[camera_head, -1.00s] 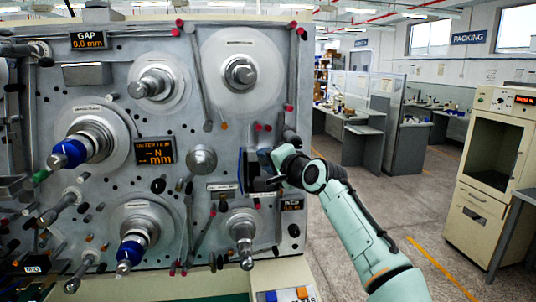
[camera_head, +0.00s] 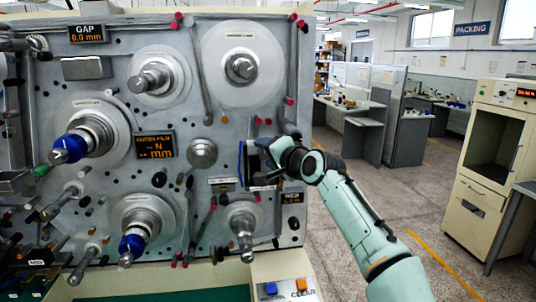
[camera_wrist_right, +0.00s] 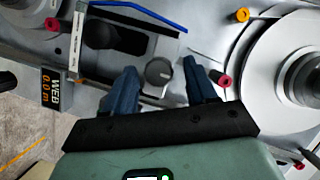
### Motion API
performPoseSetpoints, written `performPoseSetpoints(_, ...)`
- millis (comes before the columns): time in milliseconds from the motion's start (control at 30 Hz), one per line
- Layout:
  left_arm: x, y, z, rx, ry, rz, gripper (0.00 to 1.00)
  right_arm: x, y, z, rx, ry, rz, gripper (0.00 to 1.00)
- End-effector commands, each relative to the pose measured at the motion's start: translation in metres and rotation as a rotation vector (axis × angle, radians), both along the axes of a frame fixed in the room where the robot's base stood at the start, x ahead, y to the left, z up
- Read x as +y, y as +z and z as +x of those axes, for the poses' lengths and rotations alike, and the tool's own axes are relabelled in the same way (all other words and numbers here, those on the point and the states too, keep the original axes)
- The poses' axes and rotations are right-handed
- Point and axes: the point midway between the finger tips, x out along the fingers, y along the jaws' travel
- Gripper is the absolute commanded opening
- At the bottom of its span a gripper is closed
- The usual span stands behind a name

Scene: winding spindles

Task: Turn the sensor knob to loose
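My right gripper (camera_wrist_right: 160,80) is open, with one blue finger to each side of the knob and a gap on both sides. I cannot tell how far the fingertips are from the panel. In the head view my right gripper (camera_head: 258,162) is at the panel's right part, and its hand hides the knob. No loose or tight marking is readable. My left gripper cannot be made out.
A blue bent wire guard (camera_wrist_right: 140,12) and a WEB display (camera_wrist_right: 52,87) are close to the knob. Large reel discs (camera_head: 242,68), spindles and pegs crowd the panel. A button box (camera_head: 285,287) sits below. The floor at right is open, with a cream cabinet (camera_head: 490,150) beyond.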

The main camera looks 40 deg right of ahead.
Motion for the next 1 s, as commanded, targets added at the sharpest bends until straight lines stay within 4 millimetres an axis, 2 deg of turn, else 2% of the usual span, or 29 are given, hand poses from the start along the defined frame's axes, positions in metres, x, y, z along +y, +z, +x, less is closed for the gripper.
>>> performPoseSetpoints(167,0.0,-0.001,-0.001,0.001,0.0,0.0,0.43,0.0,-0.001,-0.001,0.001,0.0,0.001,0.57)
performPoseSetpoints(267,0.0,-0.005,-0.005,0.006,0.0,0.0,0.43,0.002,0.001,-0.009,0.0,0.001,0.0,0.57)
performPoseSetpoints(367,0.0,-0.012,-0.011,0.012,0.0,0.0,0.43,0.004,0.002,-0.025,0.001,0.0,0.0,0.57)
performPoseSetpoints(700,0.0,-0.036,-0.031,0.035,0.0,0.0,0.43,0.015,0.015,-0.098,0.0,-0.001,0.0,0.57)
performPoseSetpoints(900,0.0,-0.042,-0.035,0.039,0.0,0.0,0.43,0.019,0.02,-0.124,0.001,0.0,0.0,0.57)
performPoseSetpoints(1000,0.0,-0.043,-0.035,0.04,0.0,-0.001,0.43,0.02,0.021,-0.129,0.001,0.0,0.0,0.57)
